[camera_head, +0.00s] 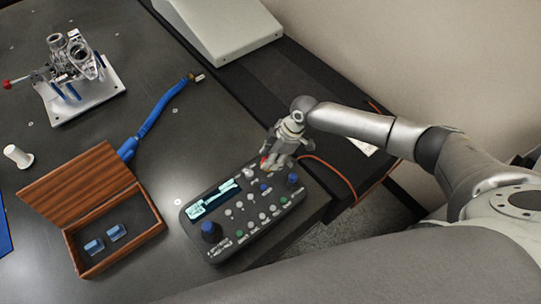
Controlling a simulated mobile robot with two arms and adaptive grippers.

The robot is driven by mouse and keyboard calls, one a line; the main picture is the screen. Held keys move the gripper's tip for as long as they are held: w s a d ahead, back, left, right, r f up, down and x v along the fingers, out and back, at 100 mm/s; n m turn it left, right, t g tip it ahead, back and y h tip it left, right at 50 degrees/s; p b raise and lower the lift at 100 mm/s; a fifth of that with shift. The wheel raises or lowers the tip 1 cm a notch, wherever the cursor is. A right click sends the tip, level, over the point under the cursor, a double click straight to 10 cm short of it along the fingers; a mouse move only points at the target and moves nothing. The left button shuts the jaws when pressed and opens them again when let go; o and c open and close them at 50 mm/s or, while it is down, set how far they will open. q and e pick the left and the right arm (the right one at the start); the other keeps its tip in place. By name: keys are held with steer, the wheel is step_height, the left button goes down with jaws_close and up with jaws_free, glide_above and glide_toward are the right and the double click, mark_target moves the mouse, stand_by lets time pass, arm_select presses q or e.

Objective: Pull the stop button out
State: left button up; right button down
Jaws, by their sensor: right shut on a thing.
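The dark control panel (236,236) lies near the table's front edge, with a lit display, several small buttons and blue knobs. My right gripper (268,162) reaches in from the right, over the panel's far edge. It is shut on the stop button (265,160), of which only a small red and yellow part shows between the fingers. The rest of the button is hidden by the gripper, so I cannot tell how far it stands out. My left gripper is not in view.
An open wooden box (120,248) with blue pieces stands left of the panel. A blue-handled tool (155,115) lies behind it. A metal fixture (75,75) stands at the far left near a white cylinder (18,156). An orange cable (335,170) runs beside my right gripper.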

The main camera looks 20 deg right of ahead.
steer(key=shift+w+r, duration=0.25)
steer(key=c, duration=1)
jaws_free()
steer(key=shift+s, duration=0.15)
steer(key=shift+o, duration=0.3)
steer(key=shift+s, duration=0.1)
steer(key=v, duration=1.2)
